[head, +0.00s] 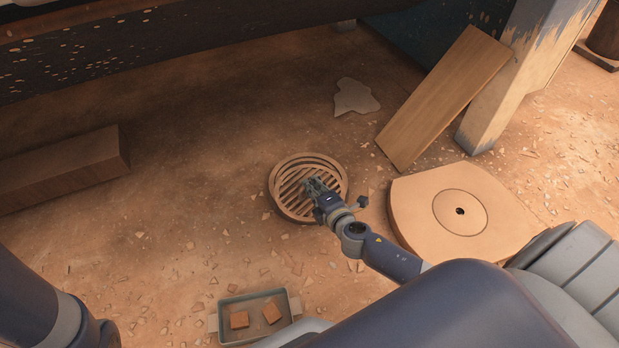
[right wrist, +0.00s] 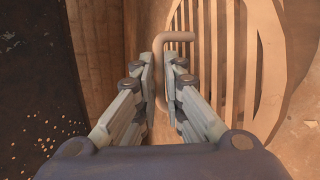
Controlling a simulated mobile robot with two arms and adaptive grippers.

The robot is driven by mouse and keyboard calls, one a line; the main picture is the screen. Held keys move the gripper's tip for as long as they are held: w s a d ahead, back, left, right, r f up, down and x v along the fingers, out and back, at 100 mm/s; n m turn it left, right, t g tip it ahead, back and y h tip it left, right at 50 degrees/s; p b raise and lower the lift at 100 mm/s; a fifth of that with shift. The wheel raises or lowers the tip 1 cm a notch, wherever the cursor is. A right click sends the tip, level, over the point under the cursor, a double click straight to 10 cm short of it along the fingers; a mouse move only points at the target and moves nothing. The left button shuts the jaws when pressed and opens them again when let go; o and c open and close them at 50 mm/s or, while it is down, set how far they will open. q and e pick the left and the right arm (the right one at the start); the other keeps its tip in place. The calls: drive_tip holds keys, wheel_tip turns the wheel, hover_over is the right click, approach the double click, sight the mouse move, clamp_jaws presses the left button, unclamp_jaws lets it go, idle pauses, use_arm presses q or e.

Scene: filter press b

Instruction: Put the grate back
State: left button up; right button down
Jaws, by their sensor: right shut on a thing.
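The round slatted grate (head: 290,198) is in the middle of the head view, at a round rim (head: 310,156) in the floor. The rim shows as an arc behind its far edge, so the two look slightly offset; I cannot tell whether the grate is seated or raised. My right gripper (head: 311,184) is over the grate. In the right wrist view the grate (right wrist: 232,45) fills the upper right, and my right gripper (right wrist: 163,72) is shut on its bent bar handle (right wrist: 178,37). My left gripper is out of view.
A round-cornered slab with a holed disc (head: 425,215) lies right of the grate. A plank (head: 445,95) leans by a post (head: 520,75). A tray (head: 225,318) with two blocks is in front. A beam (head: 60,168) lies left. Floor between beam and grate is clear.

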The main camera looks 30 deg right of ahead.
sight(310, 175)
drive_tip(key=w+d, duration=0.1)
drive_tip(key=w, duration=0.1)
drive_tip(key=w+d, duration=0.1)
drive_tip(key=w, duration=0.1)
drive_tip(key=w+b, duration=0.1)
drive_tip(key=w, duration=0.1)
drive_tip(key=shift+w+d+f, duration=0.2)
drive_tip(key=shift+d+f, duration=0.1)
drive_tip(key=shift+d, duration=0.1)
wheel_tip(310, 175, down, 4)
drive_tip(key=b, duration=0.3)
drive_tip(key=shift+r, duration=0.25)
drive_tip(key=shift+b, duration=0.3)
drive_tip(key=shift+f, duration=0.2)
drive_tip(key=c, duration=1.7)
unclamp_jaws()
drive_tip(key=shift+r, duration=0.1)
